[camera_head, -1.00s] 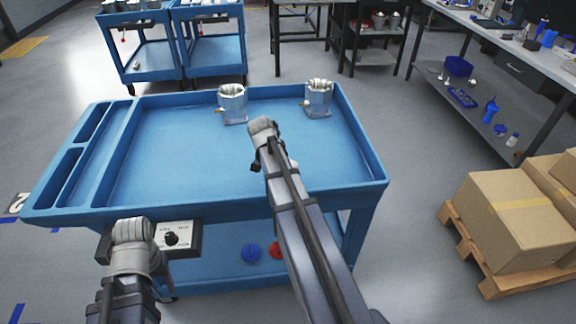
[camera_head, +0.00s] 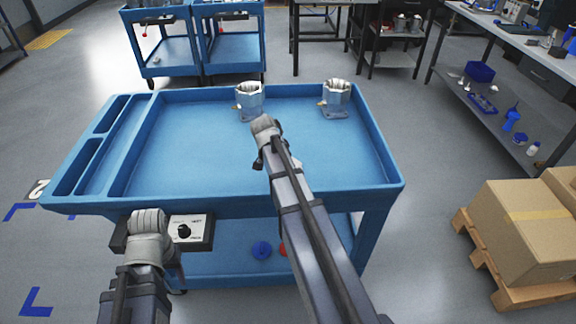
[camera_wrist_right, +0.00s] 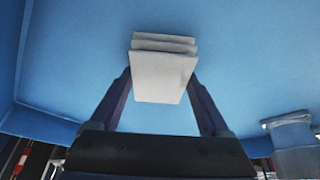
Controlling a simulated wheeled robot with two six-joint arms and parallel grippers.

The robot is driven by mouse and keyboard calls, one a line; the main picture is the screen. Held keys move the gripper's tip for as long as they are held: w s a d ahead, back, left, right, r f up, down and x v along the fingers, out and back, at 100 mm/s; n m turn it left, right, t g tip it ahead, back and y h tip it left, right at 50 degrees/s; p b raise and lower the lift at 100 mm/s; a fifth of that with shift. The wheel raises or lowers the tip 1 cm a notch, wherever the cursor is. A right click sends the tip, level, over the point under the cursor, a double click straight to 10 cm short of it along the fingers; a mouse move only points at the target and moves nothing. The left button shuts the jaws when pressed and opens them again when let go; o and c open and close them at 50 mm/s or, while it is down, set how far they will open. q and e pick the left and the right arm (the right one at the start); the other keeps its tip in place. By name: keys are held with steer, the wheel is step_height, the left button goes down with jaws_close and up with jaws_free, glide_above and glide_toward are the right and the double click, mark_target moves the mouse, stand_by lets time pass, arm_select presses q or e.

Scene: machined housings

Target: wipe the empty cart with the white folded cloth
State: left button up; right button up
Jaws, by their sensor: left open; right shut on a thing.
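The near blue cart (camera_head: 225,198) has a shallow top tray, and two metal housings, one to the left (camera_head: 249,103) and one to the right (camera_head: 337,100), stand at its back edge, so the tray is not bare. My right arm reaches over the tray; its gripper (camera_head: 266,135) is mostly hidden behind its wrist. In the right wrist view it is shut on the white folded cloth (camera_wrist_right: 162,75), held between two dark fingers over the blue surface. Whether the cloth touches the tray is unclear. My left gripper (camera_head: 148,232) is at the cart's front edge, fingers hardly visible.
A black panel with a knob (camera_head: 190,231) is on the cart's front. Two more blue carts (camera_head: 200,45) stand behind. Tray middle is clear.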

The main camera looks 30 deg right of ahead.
mark_target(265, 174)
steer(key=shift+w+a+r, duration=0.1)
steer(key=shift+w+a, duration=0.45)
steer(key=shift+a, duration=0.5)
steer(key=shift+w+a+f, duration=0.1)
steer(key=shift+w+a, duration=0.45)
steer(key=shift+a, duration=0.45)
steer(key=shift+w+a+r, duration=0.1)
steer(key=shift+w+a, duration=0.45)
steer(key=shift+a, duration=0.5)
steer(key=shift+f, duration=0.2)
steer(key=shift+s+r, duration=0.1)
steer(key=shift+s+d, duration=0.4)
steer(key=shift+d, duration=0.4)
steer(key=shift+s+d, duration=0.35)
steer(key=shift+d, duration=0.45)
steer(key=shift+s+d, duration=0.4)
steer(key=shift+d, duration=0.35)
steer(key=shift+s+d, duration=0.4)
steer(key=shift+d, duration=0.3)
steer(key=shift+s+d, duration=0.4)
steer(key=shift+d, duration=0.4)
steer(key=shift+s+d, duration=0.4)
steer(key=shift+d, duration=0.4)
